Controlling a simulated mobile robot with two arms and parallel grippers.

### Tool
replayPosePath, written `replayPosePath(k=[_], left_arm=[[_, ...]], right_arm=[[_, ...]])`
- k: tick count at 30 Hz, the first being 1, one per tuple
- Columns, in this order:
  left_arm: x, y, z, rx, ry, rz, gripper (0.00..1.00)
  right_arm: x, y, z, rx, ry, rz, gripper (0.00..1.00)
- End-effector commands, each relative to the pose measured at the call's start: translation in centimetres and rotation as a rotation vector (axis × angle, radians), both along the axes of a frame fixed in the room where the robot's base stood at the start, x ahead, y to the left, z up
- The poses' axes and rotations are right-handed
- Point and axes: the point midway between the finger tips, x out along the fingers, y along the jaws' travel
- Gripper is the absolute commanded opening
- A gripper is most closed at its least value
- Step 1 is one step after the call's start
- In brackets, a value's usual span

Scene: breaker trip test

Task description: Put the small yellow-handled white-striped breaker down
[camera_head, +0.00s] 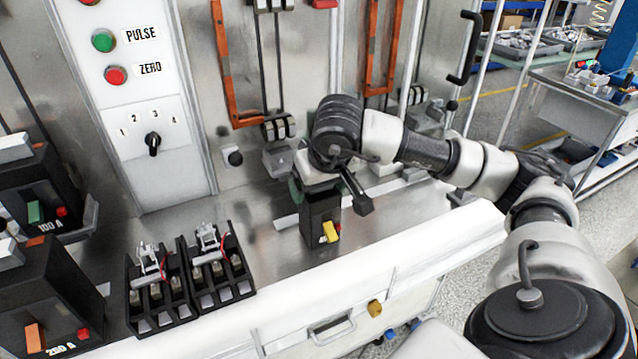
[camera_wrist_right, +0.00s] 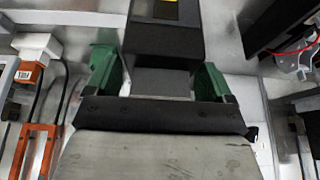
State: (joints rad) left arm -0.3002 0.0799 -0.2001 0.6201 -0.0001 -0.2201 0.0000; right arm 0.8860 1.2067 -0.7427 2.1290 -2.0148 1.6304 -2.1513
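The small breaker (camera_head: 318,222) is a black box with a yellow handle (camera_head: 330,232) and a partly readable white marking. It stands upright on the steel bench top in the head view. My right gripper (camera_head: 300,188) is over its upper end, with a green finger showing at its left side. In the right wrist view, the breaker (camera_wrist_right: 163,40) lies between the two green fingers (camera_wrist_right: 160,78). The fingers look spread, with narrow gaps beside its grey end. Its white stripe cannot be made out clearly. My left gripper is not in view.
Two black open holders (camera_head: 188,312) with metal clips and red wires stand left of the breaker. Larger breakers marked 100 A (camera_head: 38,205) and 200 A (camera_head: 35,300) stand at far left. A control panel (camera_head: 135,85) rises behind. Bare bench (camera_head: 262,235) lies between holders and breaker.

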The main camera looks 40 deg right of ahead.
Motion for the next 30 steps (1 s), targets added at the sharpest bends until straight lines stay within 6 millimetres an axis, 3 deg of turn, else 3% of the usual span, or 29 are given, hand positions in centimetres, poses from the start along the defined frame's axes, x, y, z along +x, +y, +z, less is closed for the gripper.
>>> replayPosePath(k=[2,14,24,30], left_arm=[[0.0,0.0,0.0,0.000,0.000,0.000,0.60],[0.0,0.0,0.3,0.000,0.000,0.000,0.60],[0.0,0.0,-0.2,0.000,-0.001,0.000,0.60],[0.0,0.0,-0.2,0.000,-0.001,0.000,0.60]], right_arm=[[0.0,0.0,0.0,0.000,0.000,0.000,0.95],[-0.2,0.0,0.9,0.000,-0.002,-0.001,0.95],[-2.7,0.7,7.4,0.001,-0.007,0.001,0.95],[-3.9,1.0,10.3,0.001,-0.003,0.000,0.95]])
